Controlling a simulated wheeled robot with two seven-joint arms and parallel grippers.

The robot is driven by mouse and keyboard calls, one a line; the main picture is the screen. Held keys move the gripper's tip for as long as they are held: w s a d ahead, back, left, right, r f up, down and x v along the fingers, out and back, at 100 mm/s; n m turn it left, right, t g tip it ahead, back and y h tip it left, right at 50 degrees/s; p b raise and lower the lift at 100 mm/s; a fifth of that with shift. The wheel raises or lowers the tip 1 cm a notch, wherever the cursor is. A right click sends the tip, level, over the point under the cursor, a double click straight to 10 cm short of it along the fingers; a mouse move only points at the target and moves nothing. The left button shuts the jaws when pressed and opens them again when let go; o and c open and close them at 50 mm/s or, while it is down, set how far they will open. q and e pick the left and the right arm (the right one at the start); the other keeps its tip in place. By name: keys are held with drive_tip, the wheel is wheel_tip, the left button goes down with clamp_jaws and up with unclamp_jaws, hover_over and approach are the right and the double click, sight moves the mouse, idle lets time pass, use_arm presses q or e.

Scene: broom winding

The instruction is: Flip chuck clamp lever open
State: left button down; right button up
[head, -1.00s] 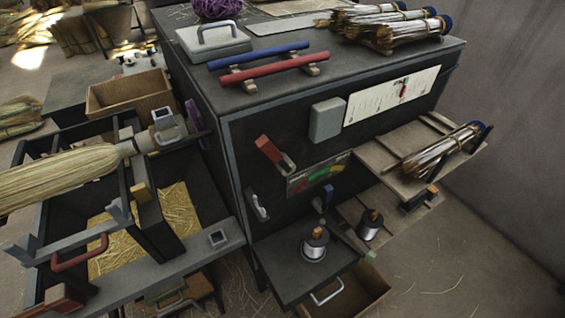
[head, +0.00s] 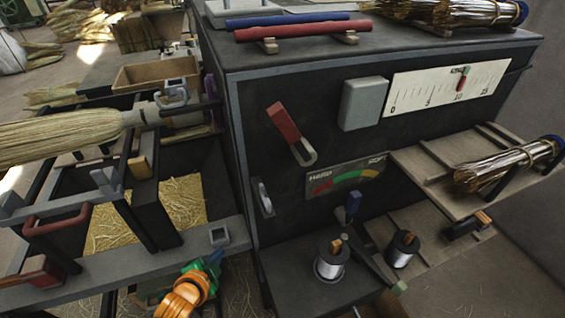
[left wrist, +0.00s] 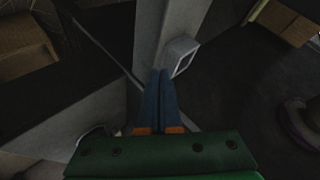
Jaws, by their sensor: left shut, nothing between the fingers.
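A straw broom (head: 60,138) lies level at the left in the head view, its pale neck in the chuck (head: 145,114). A grey looped lever (head: 172,96) stands at the chuck; I take it for the clamp lever, but cannot tell its position. My left gripper (head: 217,256), green with an orange wrist, is low in the view, below and apart from the chuck. In the left wrist view its blue fingers (left wrist: 160,100) are together and empty, near a grey square socket (left wrist: 182,56) on the bench rail. My right gripper is not in view.
The dark cabinet (head: 245,120) stands right of the chuck, with a red-handled lever (head: 284,122) on its front. A straw-filled bin (head: 180,205) lies below the broom. The grey rail (head: 130,265) runs along the bin's front. Wire spools (head: 331,268) stand on a shelf.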

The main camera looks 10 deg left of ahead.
use_arm(q)
drive_tip(key=w+a+r+m+t+h+b, duration=0.1)
drive_tip(key=w+r+m+t+h, duration=0.25)
drive_tip(key=r+m, duration=0.4)
drive_tip(key=w+a+r+m+t+h+b, duration=0.1)
drive_tip(key=w+r+m+t+h, duration=0.15)
drive_tip(key=r+m+t, duration=0.5)
drive_tip(key=s+d+r+m+g+h, duration=0.2)
drive_tip(key=r+m+h, duration=0.4)
drive_tip(key=m, duration=0.5)
drive_tip(key=s+d+r+m+g+h, duration=0.2)
drive_tip(key=s+r+m+g+h, duration=0.2)
drive_tip(key=r+m+g+h, duration=0.3)
drive_tip(key=m+h, duration=0.2)
drive_tip(key=m, duration=0.2)
drive_tip(key=shift+s+m+b, duration=0.25)
drive_tip(key=shift+m+b, duration=0.05)
drive_tip(key=shift+b, duration=0.05)
drive_tip(key=shift+r, duration=0.1)
drive_tip(key=p, duration=0.7)
approach(292, 134)
wheel_tip(292, 134, up, 4)
drive_tip(key=w+d, duration=0.2)
drive_tip(key=w, duration=0.1)
drive_tip(key=shift+d, duration=0.45)
